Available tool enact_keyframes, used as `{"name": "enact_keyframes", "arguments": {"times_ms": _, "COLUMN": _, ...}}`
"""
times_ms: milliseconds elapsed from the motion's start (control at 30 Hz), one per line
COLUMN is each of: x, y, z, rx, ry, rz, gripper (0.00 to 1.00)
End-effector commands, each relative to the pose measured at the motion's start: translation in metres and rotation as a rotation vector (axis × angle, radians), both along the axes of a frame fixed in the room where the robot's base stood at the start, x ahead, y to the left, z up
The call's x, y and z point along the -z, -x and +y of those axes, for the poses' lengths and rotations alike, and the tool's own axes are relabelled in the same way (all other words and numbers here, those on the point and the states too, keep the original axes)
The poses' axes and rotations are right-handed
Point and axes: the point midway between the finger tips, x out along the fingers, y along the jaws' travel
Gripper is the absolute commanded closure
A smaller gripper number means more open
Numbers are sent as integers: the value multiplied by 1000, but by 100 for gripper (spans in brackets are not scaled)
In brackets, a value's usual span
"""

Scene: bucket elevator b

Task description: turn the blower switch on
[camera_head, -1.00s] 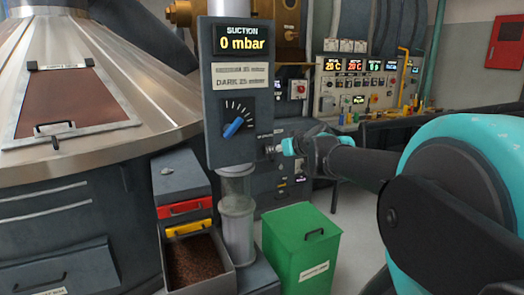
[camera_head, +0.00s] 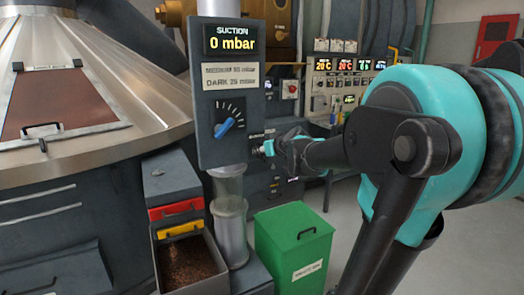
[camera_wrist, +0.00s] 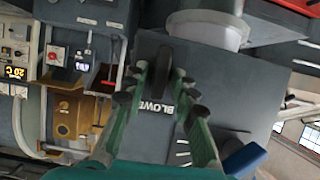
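The blower switch (camera_wrist: 161,66) shows in the wrist view as a dark lever on a grey panel, above the white BLOWER label (camera_wrist: 156,106). My gripper (camera_wrist: 158,80) has its two fingers apart, one on each side of the lever. I cannot tell whether they touch it. In the head view my gripper (camera_head: 271,147) is at the right edge of the suction panel (camera_head: 214,140) and hides the switch. The suction display (camera_head: 231,39) reads 0 mbar.
A blue-pointer suction knob (camera_head: 225,128) is on the panel front, close to my gripper. A glass tube (camera_head: 229,195) stands below. A green bin (camera_head: 294,250) is below my arm. A control console (camera_head: 345,80) stands behind.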

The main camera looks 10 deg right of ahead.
Motion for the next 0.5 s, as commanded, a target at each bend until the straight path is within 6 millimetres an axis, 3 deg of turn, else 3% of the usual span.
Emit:
{"name": "enact_keyframes", "arguments": {"times_ms": 33, "x": 0, "y": 0, "z": 0, "rx": 0, "ry": 0, "rz": 0, "gripper": 83}}
{"name": "enact_keyframes", "arguments": {"times_ms": 167, "x": 0, "y": 0, "z": 0, "rx": 0, "ry": 0, "rz": 0, "gripper": 99}}
{"name": "enact_keyframes", "arguments": {"times_ms": 500, "x": 0, "y": 0, "z": -1, "rx": 1, "ry": -13, "rz": 4, "gripper": 100}}
